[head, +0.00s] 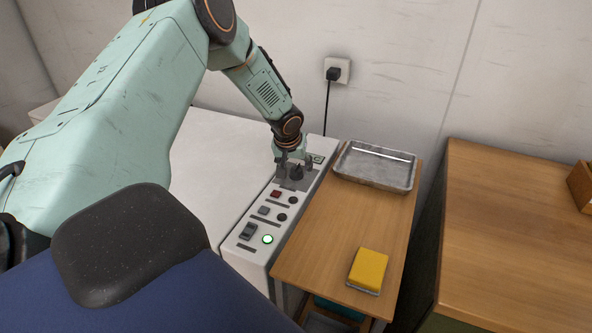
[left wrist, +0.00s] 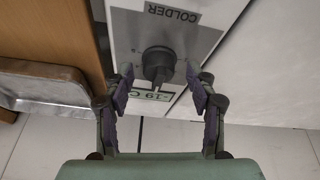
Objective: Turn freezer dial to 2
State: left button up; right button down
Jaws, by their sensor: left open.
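The white freezer (head: 235,160) has a control strip along its right edge. The dark round dial (head: 296,173) is at the far end of that strip, partly covered by my gripper in the head view. In the left wrist view the dial (left wrist: 159,64) shows whole, below an upside-down "COLDER" label (left wrist: 172,13) and above a green "-19 C" display (left wrist: 150,95). My left gripper (head: 294,161) is open over the dial, and its fingers (left wrist: 162,88) stand apart to either side of it, not visibly touching it. The dial's setting is too small to read. My right gripper is not in view.
A wooden side table (head: 330,240) adjoins the strip, with a metal tray (head: 372,178) and a yellow sponge (head: 368,270) on it. Buttons and a lit green lamp (head: 267,239) line the strip. A plug (head: 333,73) is in the wall behind. A wooden cabinet (head: 515,225) stands right.

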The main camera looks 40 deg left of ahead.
pick_arm(q)
jog(key=shift+w+f, duration=0.1)
jog(key=shift+f, duration=0.2)
jog(key=shift+r, duration=0.1)
